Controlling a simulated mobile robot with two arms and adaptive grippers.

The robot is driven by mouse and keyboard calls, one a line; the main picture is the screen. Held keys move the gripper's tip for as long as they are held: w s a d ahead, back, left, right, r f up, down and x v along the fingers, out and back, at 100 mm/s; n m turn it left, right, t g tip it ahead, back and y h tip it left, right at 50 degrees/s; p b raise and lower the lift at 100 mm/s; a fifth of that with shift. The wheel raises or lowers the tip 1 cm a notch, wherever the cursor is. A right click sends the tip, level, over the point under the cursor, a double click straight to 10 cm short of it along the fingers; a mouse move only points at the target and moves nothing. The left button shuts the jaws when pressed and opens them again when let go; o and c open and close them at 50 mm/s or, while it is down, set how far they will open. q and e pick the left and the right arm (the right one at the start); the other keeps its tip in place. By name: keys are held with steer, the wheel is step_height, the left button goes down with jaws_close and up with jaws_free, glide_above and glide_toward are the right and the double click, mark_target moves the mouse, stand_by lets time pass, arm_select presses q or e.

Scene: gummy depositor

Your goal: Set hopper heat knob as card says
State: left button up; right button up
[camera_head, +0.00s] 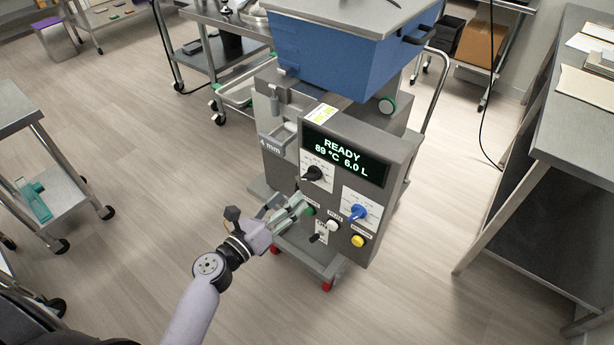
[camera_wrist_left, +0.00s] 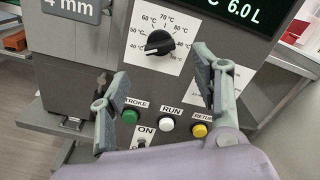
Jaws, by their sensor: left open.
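The black heat knob (camera_head: 313,173) sits on a white dial plate on the machine's front, below the display. In the left wrist view the knob (camera_wrist_left: 159,42) is ringed by temperature marks including 60 °C and 70 °C; its bar lies nearly level, and which end points is unclear. My left gripper (camera_head: 290,210) is open and empty, below the knob and apart from it. In the wrist view its fingers (camera_wrist_left: 160,75) stand wide, one lower left and one right of the knob. A small white and yellow card (camera_head: 321,113) lies on the machine's top; its text is unreadable. My right gripper is out of view.
The display (camera_head: 344,157) reads READY, 89 °C, 6.0 L. A blue knob (camera_head: 357,211) sits lower right. Green (camera_wrist_left: 131,116), white (camera_wrist_left: 167,124) and yellow (camera_wrist_left: 200,130) buttons and an ON switch (camera_wrist_left: 141,143) lie below. A blue hopper (camera_head: 335,50) stands above.

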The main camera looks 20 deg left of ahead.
mark_target(308, 180)
arm_select(q)
steer(key=x, duration=0.8)
steer(key=shift+w+d+p, duration=0.15)
steer(key=shift+w+p, duration=0.15)
steer(key=shift+c, duration=0.5)
steer(key=c, duration=1.1)
steer(key=shift+o, duration=0.2)
